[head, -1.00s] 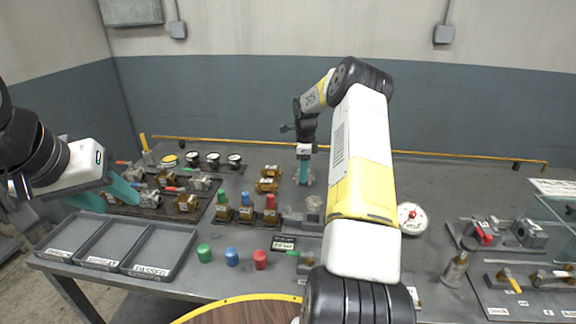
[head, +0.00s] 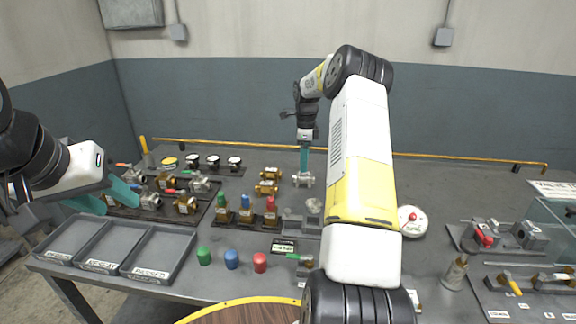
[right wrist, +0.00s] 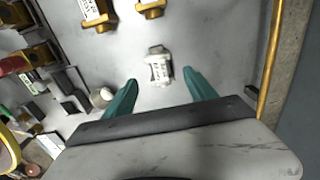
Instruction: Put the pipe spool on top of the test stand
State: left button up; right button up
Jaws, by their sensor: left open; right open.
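The pipe spool (head: 303,180) is a short silver-grey flanged piece standing on the table, left of my right forearm. In the right wrist view the spool (right wrist: 158,66) lies ahead of and between the spread teal fingers, apart from both. My right gripper (head: 304,170) is open just above it, pointing down; it also shows in the right wrist view (right wrist: 160,83). A small grey fixture with a round pale top (head: 313,205) sits nearer me; I cannot tell whether it is the test stand. My left gripper (head: 112,200) is open and empty above the left valves.
Brass valves (head: 268,180) stand left of the spool. A round dial (head: 412,221) and metal fixtures (head: 505,235) are at right. The back of the table is fairly clear.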

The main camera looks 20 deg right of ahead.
jog(key=s+a+r+n+t, duration=0.1)
jog(key=s+a+r+n, duration=0.25)
jog(key=r, duration=0.55)
jog(key=s+a+r+n+t, duration=0.1)
jog(key=s+a+r+n, duration=0.25)
jog(key=r, duration=0.45)
jog(key=s+a+r+n+t, duration=0.1)
jog(key=s+a+r+n, duration=0.45)
jog(key=s, duration=0.35)
jog(key=s+a+n+t, duration=0.1)
jog(key=s+a+n, duration=0.1)
jog(key=s, duration=0.5)
jog(key=s+a+f+n+t+y, duration=0.1)
jog(key=s+a+n, duration=0.1)
jog(key=s+n, duration=0.3)
jog(key=s+a+n+t+y, duration=0.1)
jog(key=s+a+n, duration=0.2)
jog(key=s, duration=0.6)
jog(key=shift+s+f+n, duration=0.2)
jog(key=shift+s+n, duration=0.05)
jog(key=shift+n, duration=0.4)
jog(key=shift+a, duration=0.1)
